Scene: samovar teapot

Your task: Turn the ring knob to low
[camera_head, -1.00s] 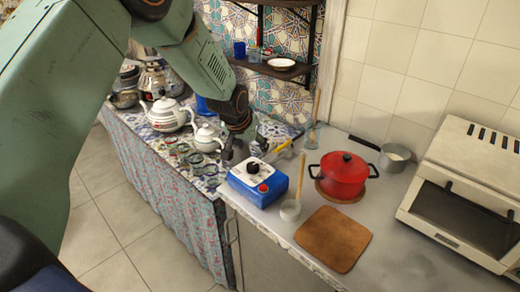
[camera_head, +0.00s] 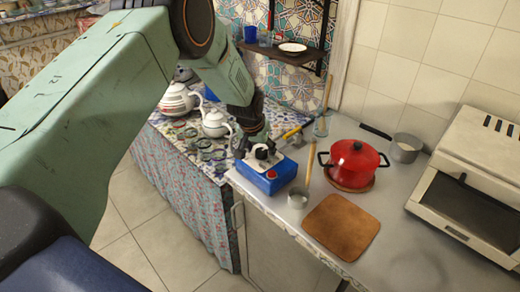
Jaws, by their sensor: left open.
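A small blue box (camera_head: 268,181) with a white top and a red button (camera_head: 271,174) stands at the left end of the grey counter. A dark round knob sits on its white top, now mostly hidden by my left gripper. My left gripper (camera_head: 262,152) is open and points down over the white top, at the knob. I cannot tell whether the fingers touch the knob or which setting it points to. My right gripper is not in view.
A red pot (camera_head: 353,160), a wooden board (camera_head: 341,226), a grey cup (camera_head: 298,198) and a toaster oven (camera_head: 475,190) stand on the counter. White teapots (camera_head: 178,101) and several glasses stand on the cloth-covered table to the left. A shelf hangs behind.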

